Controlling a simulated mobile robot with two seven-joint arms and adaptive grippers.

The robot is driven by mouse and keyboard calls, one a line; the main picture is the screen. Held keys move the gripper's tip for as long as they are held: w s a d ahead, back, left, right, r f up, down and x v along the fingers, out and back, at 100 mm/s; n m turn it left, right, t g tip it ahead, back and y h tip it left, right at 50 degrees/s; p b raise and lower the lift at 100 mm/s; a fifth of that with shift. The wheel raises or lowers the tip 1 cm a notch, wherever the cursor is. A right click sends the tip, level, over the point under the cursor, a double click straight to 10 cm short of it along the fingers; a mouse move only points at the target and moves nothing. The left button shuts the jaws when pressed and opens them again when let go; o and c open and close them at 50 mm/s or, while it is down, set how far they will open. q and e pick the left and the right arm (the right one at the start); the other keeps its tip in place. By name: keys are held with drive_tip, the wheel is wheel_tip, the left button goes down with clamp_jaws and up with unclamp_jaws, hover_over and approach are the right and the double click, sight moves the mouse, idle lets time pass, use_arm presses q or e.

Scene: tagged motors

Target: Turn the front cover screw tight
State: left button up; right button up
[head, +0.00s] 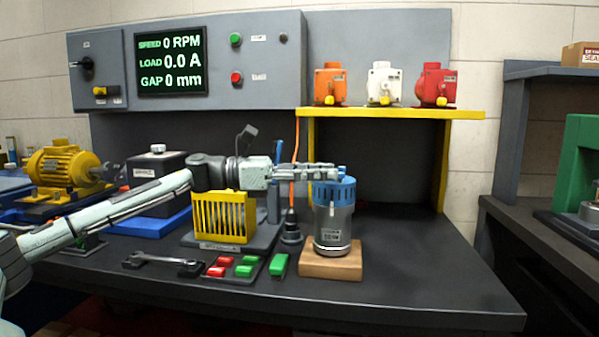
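A grey motor (333,221) with a blue front cover (345,194) stands upright on a wooden block (331,262) right of the table's middle. A small blue part (342,172) shows at the top of the cover, beside my fingertips; I cannot tell whether it is the screw. My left gripper (333,172) lies level, reaching in from the left, with its fingertips at the top of the cover. The fingers overlap in this view, so their gap and any contact are unclear. My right gripper is out of view.
A yellow guard (222,217) stands left of the motor. A wrench (160,262), several red and green blocks (243,270) and a dark tool (291,229) are nearby. A yellow shelf (400,111) stands behind. The bench (420,265) is clear on the right.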

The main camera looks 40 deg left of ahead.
use_arm(q)
drive_tip(key=v, duration=0.4)
drive_tip(key=shift+s, duration=0.1)
idle(0.3)
